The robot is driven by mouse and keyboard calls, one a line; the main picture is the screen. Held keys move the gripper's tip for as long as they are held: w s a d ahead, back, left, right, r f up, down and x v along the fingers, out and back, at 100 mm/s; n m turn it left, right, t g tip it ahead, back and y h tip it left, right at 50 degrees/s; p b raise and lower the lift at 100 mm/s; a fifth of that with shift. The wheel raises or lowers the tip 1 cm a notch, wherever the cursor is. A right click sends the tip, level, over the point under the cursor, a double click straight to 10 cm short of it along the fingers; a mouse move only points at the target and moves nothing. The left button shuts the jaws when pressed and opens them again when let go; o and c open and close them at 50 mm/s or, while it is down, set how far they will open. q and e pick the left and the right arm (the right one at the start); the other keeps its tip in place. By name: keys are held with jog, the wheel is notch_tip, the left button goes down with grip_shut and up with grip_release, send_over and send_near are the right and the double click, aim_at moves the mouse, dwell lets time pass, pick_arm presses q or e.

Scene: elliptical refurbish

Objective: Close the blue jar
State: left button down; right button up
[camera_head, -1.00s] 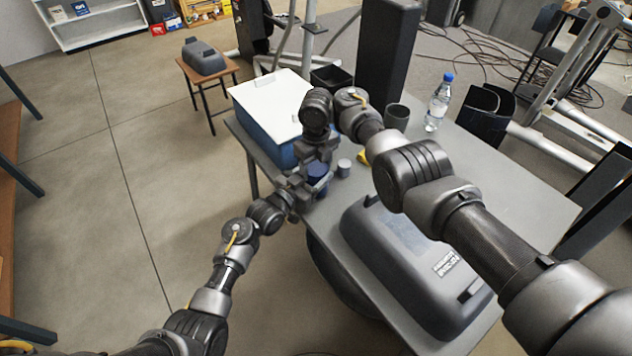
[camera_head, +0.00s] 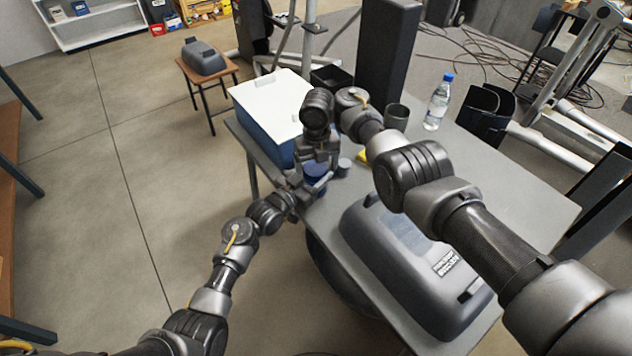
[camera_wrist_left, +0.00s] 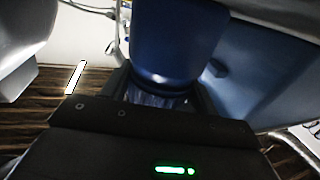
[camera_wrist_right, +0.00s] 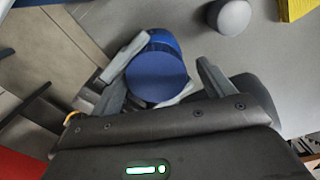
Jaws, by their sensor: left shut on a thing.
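The blue jar (camera_head: 316,171) stands upright near the left edge of the grey table, partly hidden by both grippers. My left gripper (camera_head: 308,186) is shut on its side. In the left wrist view the jar (camera_wrist_left: 172,45) fills the space ahead of the fingers. In the right wrist view a dark blue round top (camera_wrist_right: 157,77) shows in front of a brighter blue part (camera_wrist_right: 163,39), slightly offset; I cannot tell whether it is seated. My right gripper (camera_wrist_right: 165,88) is open, its fingers apart on either side of the round top; the right fingertip is clear of it.
A blue box with a white lid (camera_head: 268,105) stands just behind the jar. A small grey cylinder (camera_head: 344,167) is close on the right. A large grey case (camera_head: 410,262) takes up the table front. A water bottle (camera_head: 438,102) and dark cup (camera_head: 397,117) stand farther back.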

jog(key=shift+a+r, duration=0.15)
jog(key=shift+r, duration=2.15)
jog(key=shift+o, duration=0.2)
jog(key=o, duration=0.4)
jog(key=shift+c, duration=0.2)
notch_tip(320, 180, up, 12)
